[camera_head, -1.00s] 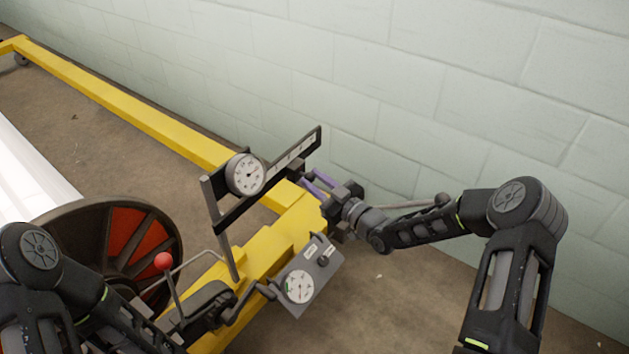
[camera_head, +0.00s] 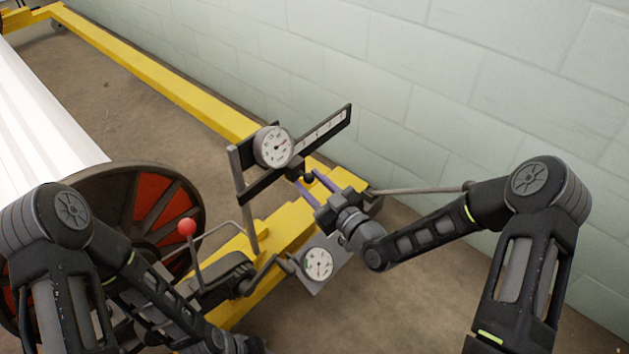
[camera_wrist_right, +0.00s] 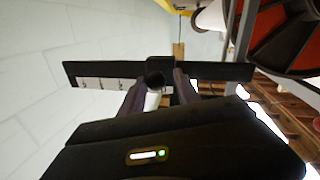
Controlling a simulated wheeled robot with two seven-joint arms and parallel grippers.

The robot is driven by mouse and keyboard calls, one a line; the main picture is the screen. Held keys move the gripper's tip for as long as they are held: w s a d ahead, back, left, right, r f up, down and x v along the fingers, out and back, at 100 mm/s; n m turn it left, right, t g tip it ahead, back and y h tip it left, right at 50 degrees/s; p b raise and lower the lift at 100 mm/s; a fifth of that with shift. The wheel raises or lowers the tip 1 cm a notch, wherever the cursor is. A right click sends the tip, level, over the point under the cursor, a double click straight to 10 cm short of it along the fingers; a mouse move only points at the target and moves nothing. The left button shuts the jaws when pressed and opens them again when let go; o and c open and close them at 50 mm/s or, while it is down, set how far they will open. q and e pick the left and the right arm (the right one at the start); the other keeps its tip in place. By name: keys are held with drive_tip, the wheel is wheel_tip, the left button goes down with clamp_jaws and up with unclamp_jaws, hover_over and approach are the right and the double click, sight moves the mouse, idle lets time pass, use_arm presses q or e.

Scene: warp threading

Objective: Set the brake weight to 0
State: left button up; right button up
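The brake weight, a dark block with a round knob (camera_head: 308,177), sits on the black scale bar (camera_head: 262,188), just right of and below the round dial (camera_head: 274,147). In the right wrist view the knob (camera_wrist_right: 156,78) faces me, near the middle of the bar. My right gripper (camera_head: 308,181) is open, its two purple fingers apart at the knob. In the wrist view the fingers (camera_wrist_right: 160,88) lie to either side of the knob; I cannot tell whether they touch it. My left arm shows at lower left, but its gripper is out of view.
The bar's white number strip (camera_head: 325,130) runs up to the right. A red-ball lever (camera_head: 187,227), a second dial (camera_head: 318,263) and a black-and-red wheel (camera_head: 160,205) are nearby. The yellow frame (camera_head: 190,103) runs below, and a block wall (camera_head: 480,90) stands behind.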

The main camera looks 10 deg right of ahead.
drive_tip(key=shift+o, duration=1.2)
drive_tip(key=v, duration=0.7)
drive_tip(key=shift+s, duration=0.4)
drive_tip(key=shift+d, duration=0.15)
